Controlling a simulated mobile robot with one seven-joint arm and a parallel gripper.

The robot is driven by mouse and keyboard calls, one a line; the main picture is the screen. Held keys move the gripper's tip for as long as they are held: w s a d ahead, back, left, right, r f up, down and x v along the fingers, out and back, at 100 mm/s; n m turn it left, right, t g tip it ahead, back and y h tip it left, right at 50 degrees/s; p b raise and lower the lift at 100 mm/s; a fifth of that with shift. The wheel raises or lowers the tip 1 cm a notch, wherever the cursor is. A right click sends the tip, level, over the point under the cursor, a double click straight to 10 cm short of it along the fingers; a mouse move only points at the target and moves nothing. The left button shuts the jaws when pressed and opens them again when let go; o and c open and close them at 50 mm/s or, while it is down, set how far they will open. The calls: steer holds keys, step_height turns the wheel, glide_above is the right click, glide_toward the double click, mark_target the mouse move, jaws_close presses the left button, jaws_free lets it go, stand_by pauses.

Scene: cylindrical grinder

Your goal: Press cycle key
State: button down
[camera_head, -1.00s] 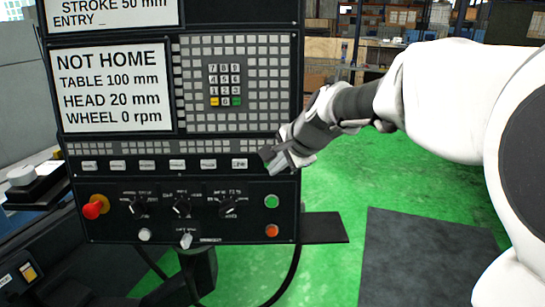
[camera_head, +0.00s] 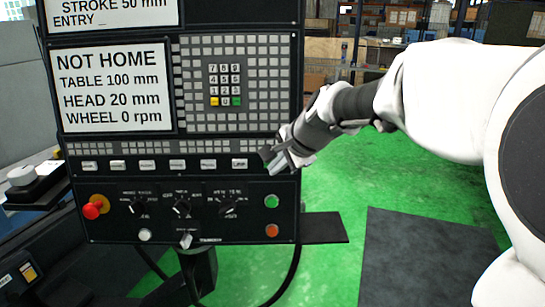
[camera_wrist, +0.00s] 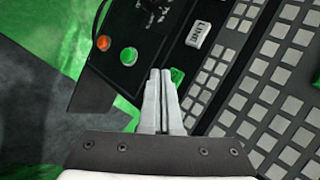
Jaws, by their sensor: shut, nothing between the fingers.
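The control panel (camera_head: 160,186) stands upright in front of me. In the wrist view a green key (camera_wrist: 177,76) sits at the end of a row of small grey keys, right beside my fingertips. It carries no label I can read, and in the head view my gripper hides that spot. My gripper (camera_head: 270,164) is shut and empty at the panel's right side, just right of the white LINE key (camera_head: 239,163). In the wrist view my fingertips (camera_wrist: 161,73) partly cover the green key. I cannot tell whether they touch it.
Below my gripper are a round green button (camera_head: 271,201) and an orange button (camera_head: 271,231). A red emergency knob (camera_head: 92,210), dials (camera_head: 182,207) and a keypad (camera_head: 225,84) share the panel. The screen (camera_head: 112,90) reads NOT HOME. A dark shelf (camera_head: 325,228) juts out right.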

steer(key=shift+w, duration=0.2)
steer(key=shift+w+f, duration=0.1)
steer(key=shift+w, duration=0.15)
